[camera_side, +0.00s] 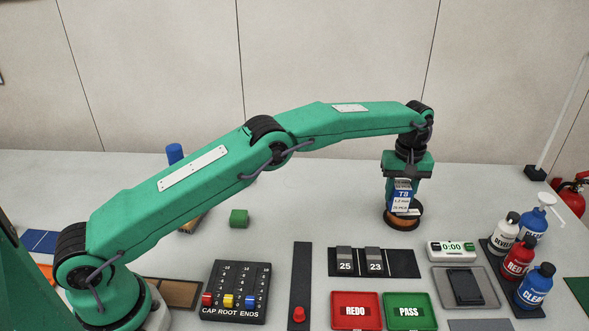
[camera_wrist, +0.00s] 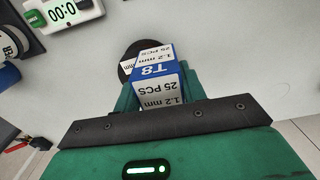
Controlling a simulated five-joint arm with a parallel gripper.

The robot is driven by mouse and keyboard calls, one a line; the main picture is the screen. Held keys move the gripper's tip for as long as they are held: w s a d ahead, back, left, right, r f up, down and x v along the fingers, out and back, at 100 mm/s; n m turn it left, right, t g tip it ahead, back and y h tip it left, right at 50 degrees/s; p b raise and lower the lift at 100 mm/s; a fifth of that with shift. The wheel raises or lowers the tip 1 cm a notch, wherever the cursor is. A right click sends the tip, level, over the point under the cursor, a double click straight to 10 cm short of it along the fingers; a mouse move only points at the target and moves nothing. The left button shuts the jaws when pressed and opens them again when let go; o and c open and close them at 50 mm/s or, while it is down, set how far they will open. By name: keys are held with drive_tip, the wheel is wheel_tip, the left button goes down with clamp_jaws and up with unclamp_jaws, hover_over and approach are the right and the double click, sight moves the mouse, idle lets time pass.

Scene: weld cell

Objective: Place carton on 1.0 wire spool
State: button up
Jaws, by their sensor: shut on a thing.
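The carton (camera_side: 402,196) is a small blue and white box marked T8, 1.2 mm and 25 PCS in the wrist view (camera_wrist: 158,88). My gripper (camera_side: 404,190) points down and is shut on it, with a green jaw on each side in the wrist view (camera_wrist: 157,91). Directly below is a wire spool (camera_side: 404,223) with a dark rim and copper-coloured wire. In the wrist view the spool (camera_wrist: 125,70) shows partly behind the carton, with a bit of white label. I cannot read its size, nor tell whether the carton touches it.
Several bottles (camera_side: 518,262) stand at far right. In front are weights marked 25 and 23 (camera_side: 360,261), a red REDO tray (camera_side: 355,310) and a green PASS tray (camera_side: 410,311).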

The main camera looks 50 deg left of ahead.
sight(402, 184)
drive_tip(key=shift+f, duration=1)
drive_tip(key=shift+f, duration=0.1)
drive_tip(key=o, duration=1)
drive_tip(key=shift+r, duration=3.85)
